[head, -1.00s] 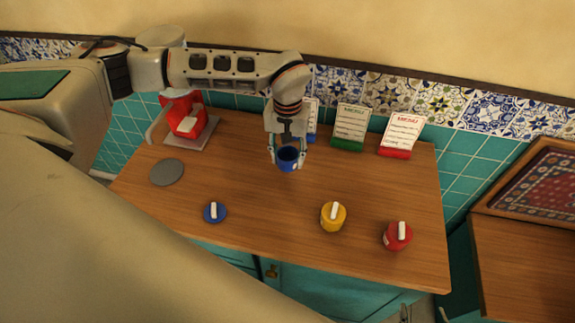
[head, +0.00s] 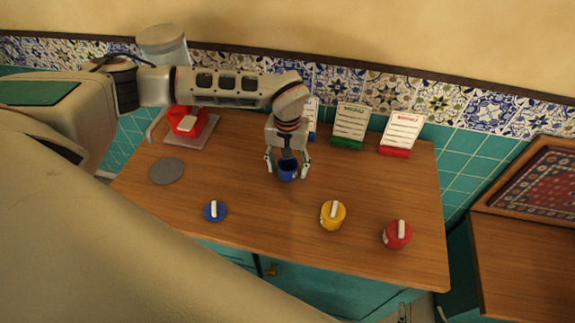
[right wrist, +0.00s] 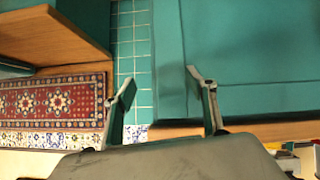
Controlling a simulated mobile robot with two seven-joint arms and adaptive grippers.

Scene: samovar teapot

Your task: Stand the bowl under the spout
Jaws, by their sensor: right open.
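A small dark blue bowl (head: 287,172) stands at the middle back of the wooden counter in the head view. My left gripper (head: 287,166) is above and around it, with its fingers spread wider than the bowl and a gap on each side. At the back left, a red body (head: 186,121) stands on a grey base (head: 205,131), partly hidden by my left arm. A clear cylinder (head: 165,45) shows above the arm. I cannot make out a spout. My right gripper (right wrist: 161,88) is open and empty in the right wrist view, facing teal cabinet fronts.
A grey disc (head: 167,171) lies at the left. A blue lid (head: 215,211), a yellow pot (head: 333,216) and a red pot (head: 397,235) stand along the front. Green (head: 349,127) and red (head: 400,136) card holders stand behind. Bare counter lies right of the bowl.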

